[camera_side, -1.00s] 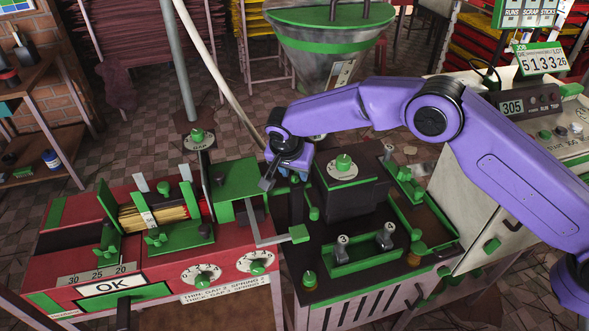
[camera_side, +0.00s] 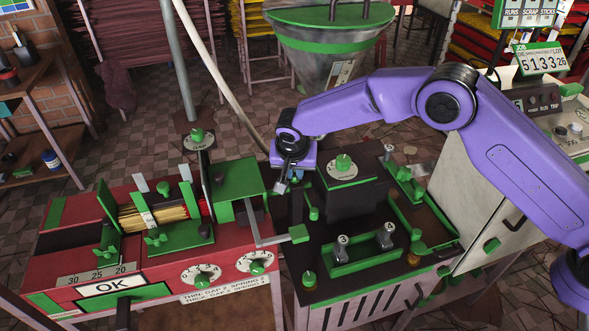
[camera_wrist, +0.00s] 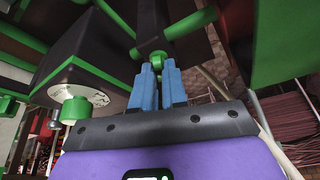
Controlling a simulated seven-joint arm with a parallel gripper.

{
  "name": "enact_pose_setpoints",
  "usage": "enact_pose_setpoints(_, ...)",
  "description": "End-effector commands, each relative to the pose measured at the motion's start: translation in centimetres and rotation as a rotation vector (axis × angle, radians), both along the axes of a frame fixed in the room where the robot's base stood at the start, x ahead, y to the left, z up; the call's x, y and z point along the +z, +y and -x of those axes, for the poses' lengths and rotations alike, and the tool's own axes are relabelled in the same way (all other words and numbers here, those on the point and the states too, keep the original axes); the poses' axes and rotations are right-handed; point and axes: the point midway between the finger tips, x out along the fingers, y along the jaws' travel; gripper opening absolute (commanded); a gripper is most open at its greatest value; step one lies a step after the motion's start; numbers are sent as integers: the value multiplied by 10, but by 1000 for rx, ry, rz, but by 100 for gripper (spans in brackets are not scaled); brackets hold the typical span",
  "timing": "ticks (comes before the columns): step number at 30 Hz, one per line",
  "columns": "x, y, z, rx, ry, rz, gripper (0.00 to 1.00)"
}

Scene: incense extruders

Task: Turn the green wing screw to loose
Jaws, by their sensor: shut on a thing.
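In the wrist view the green wing screw (camera_wrist: 154,56) sits on a dark upright part, at the tips of my blue fingers. My gripper (camera_wrist: 158,68) is shut on it, with a finger on each side of it. The fingers cover part of the screw, so its wing angle is hard to read. In the side view my gripper (camera_side: 283,186) points down between the red machine and the dark block. The screw itself cannot be made out there.
A dark block with a green dial knob (camera_side: 343,162) stands right of my gripper. A green plate (camera_side: 238,178) on the red machine (camera_side: 150,270) is close on the left. A large hopper (camera_side: 333,60) stands behind. A green tray (camera_side: 365,252) with two small fittings lies in front.

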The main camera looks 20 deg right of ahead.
Motion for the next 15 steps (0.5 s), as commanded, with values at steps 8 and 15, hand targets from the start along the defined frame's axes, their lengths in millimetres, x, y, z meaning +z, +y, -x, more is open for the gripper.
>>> enact_pose_setpoints(8, 1, -1, 1, 217, 0, 1, 0)
enact_pose_setpoints(15, 1, -2, 1, 360, 0, 1, 0)
